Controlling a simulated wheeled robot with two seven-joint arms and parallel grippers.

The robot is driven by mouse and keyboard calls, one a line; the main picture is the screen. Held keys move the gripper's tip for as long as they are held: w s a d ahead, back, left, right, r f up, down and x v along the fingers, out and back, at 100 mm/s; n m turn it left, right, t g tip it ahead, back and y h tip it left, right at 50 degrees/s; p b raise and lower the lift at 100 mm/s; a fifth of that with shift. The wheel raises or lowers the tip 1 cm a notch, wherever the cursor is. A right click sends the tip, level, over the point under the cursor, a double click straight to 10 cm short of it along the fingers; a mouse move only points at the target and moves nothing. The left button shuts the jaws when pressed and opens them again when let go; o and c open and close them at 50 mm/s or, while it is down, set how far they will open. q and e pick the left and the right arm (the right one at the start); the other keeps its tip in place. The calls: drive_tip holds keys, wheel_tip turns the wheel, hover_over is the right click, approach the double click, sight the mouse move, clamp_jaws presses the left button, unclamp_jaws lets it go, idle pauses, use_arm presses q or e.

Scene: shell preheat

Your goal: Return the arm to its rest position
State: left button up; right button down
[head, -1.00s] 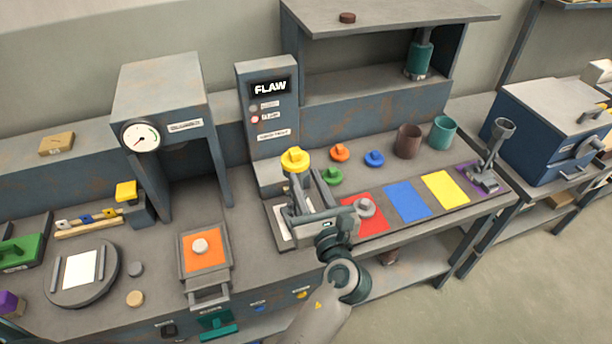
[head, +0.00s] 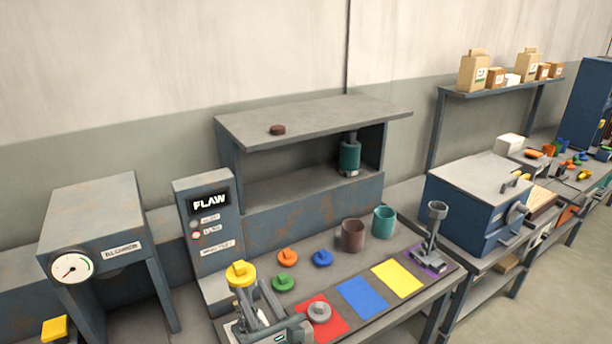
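My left gripper (head: 257,298) is at the bottom of the head view, above the bench in front of the FLAW tester. Its two fingers stand apart with nothing visible between them. A yellow knobbed piece (head: 240,274) shows just beyond the finger tips, at the tester's foot; whether a finger touches it I cannot tell. The rest of my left arm is cut off by the lower edge. My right gripper is not in view.
The FLAW tester (head: 207,236) has a red light. Orange (head: 287,257), blue (head: 322,258) and green (head: 283,282) pieces lie nearby. A grey piece (head: 319,312) sits on the red mat (head: 335,326). Brown (head: 353,235) and teal (head: 384,220) cups stand behind the mats.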

sight(241, 269)
use_arm(q)
drive_tip(key=shift+b+x, duration=0.6)
drive_tip(key=shift+x, duration=1.75)
drive_tip(key=shift+s+d+r, duration=0.1)
